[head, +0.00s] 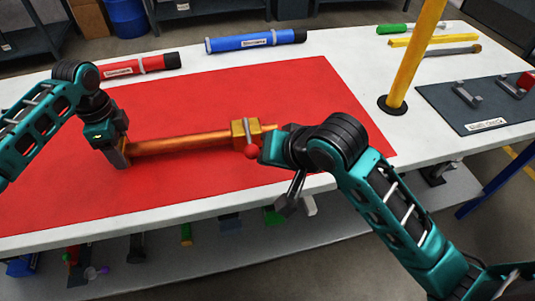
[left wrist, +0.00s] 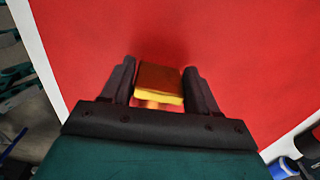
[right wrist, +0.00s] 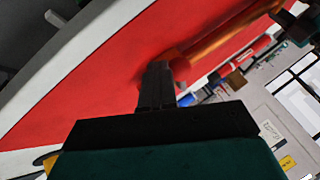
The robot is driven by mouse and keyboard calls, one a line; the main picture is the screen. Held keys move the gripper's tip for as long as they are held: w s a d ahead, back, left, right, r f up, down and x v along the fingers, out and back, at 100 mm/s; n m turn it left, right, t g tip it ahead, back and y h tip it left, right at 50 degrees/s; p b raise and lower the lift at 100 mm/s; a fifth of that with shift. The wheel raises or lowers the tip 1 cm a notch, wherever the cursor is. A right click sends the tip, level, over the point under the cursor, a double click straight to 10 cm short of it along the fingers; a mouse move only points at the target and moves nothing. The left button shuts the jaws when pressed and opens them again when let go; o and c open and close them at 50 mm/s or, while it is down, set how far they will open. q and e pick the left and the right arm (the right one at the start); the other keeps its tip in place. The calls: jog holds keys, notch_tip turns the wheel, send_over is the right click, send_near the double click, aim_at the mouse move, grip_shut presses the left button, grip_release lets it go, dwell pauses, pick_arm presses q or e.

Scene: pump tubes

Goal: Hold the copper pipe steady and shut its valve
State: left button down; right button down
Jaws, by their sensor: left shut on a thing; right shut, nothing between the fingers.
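The copper pipe (head: 185,143) lies level over the red mat. Near its right end is a brass valve body (head: 238,131). A grey lever with a red ball knob (head: 251,152) crosses the valve body, its knob toward the front. My left gripper (head: 121,157) is shut on the pipe's left end; the left wrist view shows a copper-coloured block (left wrist: 160,77) between its fingers. My right wrist hides the pipe's far right end.
A red tube (head: 140,66) and a blue tube (head: 255,42) lie at the back. A yellow post (head: 413,55) and a dark board with brackets (head: 480,104) are at the right. The red mat (head: 200,95) is clear behind the pipe. Several items lie on the shelf below.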

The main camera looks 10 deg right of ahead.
pick_arm(q)
jog(key=shift+d, duration=0.3)
pick_arm(e)
jog(key=shift+a, duration=0.2)
jog(key=shift+w+d+r, duration=0.1)
jog(key=shift+w+d, duration=0.15)
jog(key=shift+w, duration=0.45)
pick_arm(q)
jog(key=shift+a, duration=0.15)
pick_arm(e)
jog(key=v, duration=0.7)
jog(key=shift+s+d, duration=0.2)
jog(key=shift+d, duration=0.05)
jog(key=shift+r, duration=0.1)
pick_arm(q)
jog(key=shift+c, duration=1)
grip_release()
jog(key=shift+r, duration=0.1)
